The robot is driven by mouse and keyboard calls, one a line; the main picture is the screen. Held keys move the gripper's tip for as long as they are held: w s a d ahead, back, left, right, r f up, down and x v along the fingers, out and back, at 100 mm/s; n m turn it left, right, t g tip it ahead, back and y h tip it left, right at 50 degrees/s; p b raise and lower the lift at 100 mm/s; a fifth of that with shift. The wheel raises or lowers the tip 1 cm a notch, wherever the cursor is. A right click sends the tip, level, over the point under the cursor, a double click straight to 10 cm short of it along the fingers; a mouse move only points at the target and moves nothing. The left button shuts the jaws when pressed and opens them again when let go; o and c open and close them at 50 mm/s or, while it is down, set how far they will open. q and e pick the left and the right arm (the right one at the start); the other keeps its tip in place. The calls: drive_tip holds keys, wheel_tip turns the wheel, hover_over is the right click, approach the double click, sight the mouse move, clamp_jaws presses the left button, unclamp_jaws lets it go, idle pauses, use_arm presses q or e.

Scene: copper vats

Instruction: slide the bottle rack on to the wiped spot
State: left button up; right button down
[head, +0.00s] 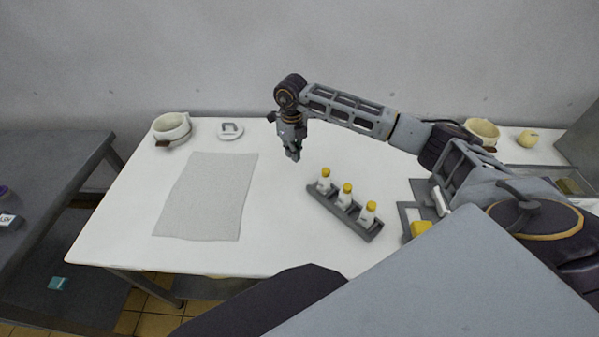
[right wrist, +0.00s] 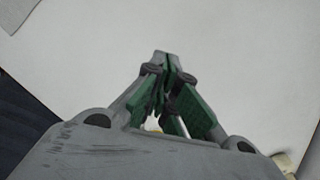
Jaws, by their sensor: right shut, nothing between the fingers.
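The bottle rack (head: 336,213) is a narrow grey tray on the white table, right of centre in the head view, lying at a slant. Three white bottles with yellow caps (head: 347,189) stand upright in a row in it. My right gripper (head: 293,155) points down over the table, behind and to the left of the rack, apart from it. Its green-padded fingers (right wrist: 164,62) are shut with nothing between them in the right wrist view. I cannot make out a wiped spot as a distinct mark on the table. My left gripper is not in view.
A grey cloth (head: 207,197) lies flat on the left of the table (head: 270,230). A cream pot (head: 171,127) and a small white item (head: 230,131) stand at the back left. Another pot (head: 482,131) and a yellowish round thing (head: 528,138) are at the right. Table between cloth and rack is clear.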

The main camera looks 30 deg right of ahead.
approach(302, 185)
drive_tip(key=w+f, duration=0.2)
drive_tip(key=w+a+f+p, duration=0.1)
drive_tip(key=w, duration=0.1)
drive_tip(key=shift+a+f, duration=0.15)
drive_tip(key=shift+f, duration=0.2)
wheel_tip(302, 185, down, 2)
drive_tip(key=shift+f, duration=0.1)
drive_tip(key=shift+s+f, duration=0.1)
drive_tip(key=shift+f, duration=0.05)
drive_tip(key=shift+s+d+p, duration=0.25)
drive_tip(key=shift+s+p, duration=0.15)
drive_tip(key=shift+s, duration=0.2)
drive_tip(key=shift+s+d+p, duration=0.25)
drive_tip(key=shift+s+p, duration=0.15)
drive_tip(key=shift+s, duration=0.75)
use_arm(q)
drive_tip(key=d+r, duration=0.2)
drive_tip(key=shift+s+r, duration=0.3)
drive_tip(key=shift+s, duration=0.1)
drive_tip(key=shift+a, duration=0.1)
use_arm(e)
drive_tip(key=shift+s, duration=0.1)
